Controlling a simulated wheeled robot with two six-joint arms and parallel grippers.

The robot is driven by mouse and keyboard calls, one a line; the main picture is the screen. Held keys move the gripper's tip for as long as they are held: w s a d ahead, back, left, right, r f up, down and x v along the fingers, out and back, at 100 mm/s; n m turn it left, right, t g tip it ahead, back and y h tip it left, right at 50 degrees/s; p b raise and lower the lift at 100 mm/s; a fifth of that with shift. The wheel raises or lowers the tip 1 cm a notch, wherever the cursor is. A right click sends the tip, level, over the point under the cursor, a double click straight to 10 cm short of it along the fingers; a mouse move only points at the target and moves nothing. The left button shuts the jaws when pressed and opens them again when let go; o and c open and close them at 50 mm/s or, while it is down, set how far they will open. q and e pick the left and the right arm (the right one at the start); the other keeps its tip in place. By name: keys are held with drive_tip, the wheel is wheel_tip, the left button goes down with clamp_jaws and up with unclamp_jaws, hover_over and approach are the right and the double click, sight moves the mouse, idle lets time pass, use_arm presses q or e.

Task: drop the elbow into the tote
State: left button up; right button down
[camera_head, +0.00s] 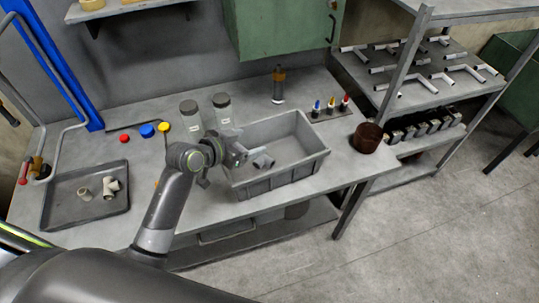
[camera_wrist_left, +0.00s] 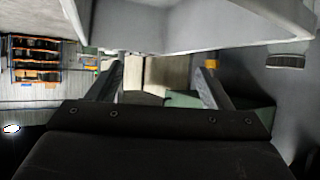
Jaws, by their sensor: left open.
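A grey, bent pipe piece that looks like the elbow (camera_head: 263,161) shows inside the grey tote (camera_head: 288,178), near its left end. I cannot tell whether it rests on the tote floor. My left gripper (camera_head: 241,153) is over the tote's left end, right beside this piece, with its jaws apart. In the left wrist view the two fingers of my left gripper (camera_wrist_left: 157,82) stand wide apart, and a grey wall of the tote (camera_wrist_left: 200,25) fills the top. No held part is clear between them. My right gripper is not in view.
A dark tray (camera_head: 88,212) at the left holds pale fittings, including a tee (camera_head: 111,187). Two grey jars (camera_head: 221,108) stand behind the tote. A brown cup (camera_head: 367,138) stands to its right. A shelf rack (camera_head: 420,75) with pipe pieces is at the right.

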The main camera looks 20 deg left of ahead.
use_arm(q)
drive_tip(key=v, duration=1.1)
drive_tip(key=shift+s+r+b, duration=0.2)
drive_tip(key=shift+s+b, duration=0.1)
drive_tip(key=shift+b, duration=0.15)
drive_tip(key=shift+a, duration=0.1)
drive_tip(key=s+a+f+n+g+y, duration=0.35)
drive_tip(key=s+f, duration=0.35)
drive_tip(key=s, duration=0.4)
drive_tip(key=s+a+f+n+g+y, duration=0.2)
drive_tip(key=s+f+n+g+y, duration=0.15)
drive_tip(key=s+f, duration=0.6)
wheel_tip(320, 180, down, 24)
drive_tip(key=s+a+g, duration=0.1)
drive_tip(key=s, duration=0.1)
drive_tip(key=s+f+g, duration=0.1)
drive_tip(key=s+f, duration=1.3)
drive_tip(key=shift+d+m+g, duration=0.3)
drive_tip(key=shift+d+m, duration=0.1)
drive_tip(key=shift+d, duration=0.1)
